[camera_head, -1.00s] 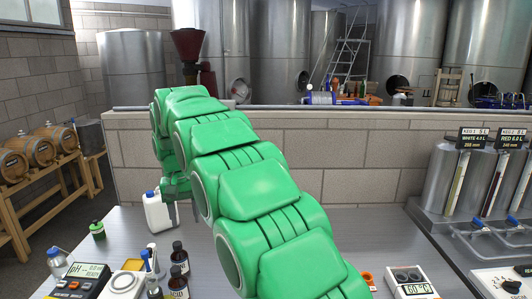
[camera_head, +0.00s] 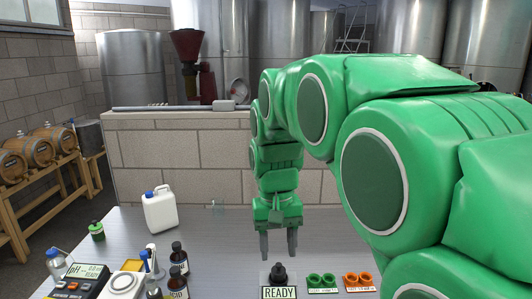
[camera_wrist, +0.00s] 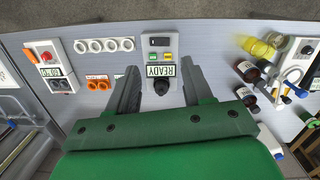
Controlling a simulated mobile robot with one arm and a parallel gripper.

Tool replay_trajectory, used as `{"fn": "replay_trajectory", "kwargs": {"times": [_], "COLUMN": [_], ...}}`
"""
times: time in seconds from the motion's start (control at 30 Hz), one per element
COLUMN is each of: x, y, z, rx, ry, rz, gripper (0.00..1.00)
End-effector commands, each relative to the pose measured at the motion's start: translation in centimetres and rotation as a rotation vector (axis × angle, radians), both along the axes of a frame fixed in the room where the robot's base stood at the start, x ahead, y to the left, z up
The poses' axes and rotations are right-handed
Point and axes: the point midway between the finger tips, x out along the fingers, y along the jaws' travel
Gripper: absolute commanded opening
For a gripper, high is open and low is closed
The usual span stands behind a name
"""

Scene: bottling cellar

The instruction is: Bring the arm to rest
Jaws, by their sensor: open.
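My green arm crosses the right half of the head view and bends down over the steel bench (camera_head: 215,245). My gripper (camera_head: 278,250) points down with its two dark fingers apart and nothing between them. It hangs above and behind a small device with a black knob (camera_head: 279,274) and a READY label. In the wrist view my gripper (camera_wrist: 160,90) is open, and the READY device (camera_wrist: 158,62) shows between and beyond the fingers.
A white jug (camera_head: 160,212) stands left of the gripper. Green rings (camera_head: 321,281) and orange rings (camera_head: 358,280) lie right of the device. Dark bottles (camera_head: 178,262) and a pH meter (camera_head: 83,275) stand front left. A block wall (camera_head: 180,150) closes the back.

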Motion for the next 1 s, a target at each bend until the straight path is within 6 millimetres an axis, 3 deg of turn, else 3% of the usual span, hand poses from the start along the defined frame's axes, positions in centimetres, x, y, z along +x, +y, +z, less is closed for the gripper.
{"fn": "replay_trajectory", "kwargs": {"times": [0.2,0.5,1.0], "x": [-4.8,-12.0,-23.7], "y": [-3.9,-8.1,-12.1], "z": [-0.8,-2.7,-7.3], "rx": [0.003,0.007,0.018], "ry": [0.014,0.035,0.063], "rz": [-0.037,-0.079,-0.137], "gripper": [0.51,0.51,0.51]}}
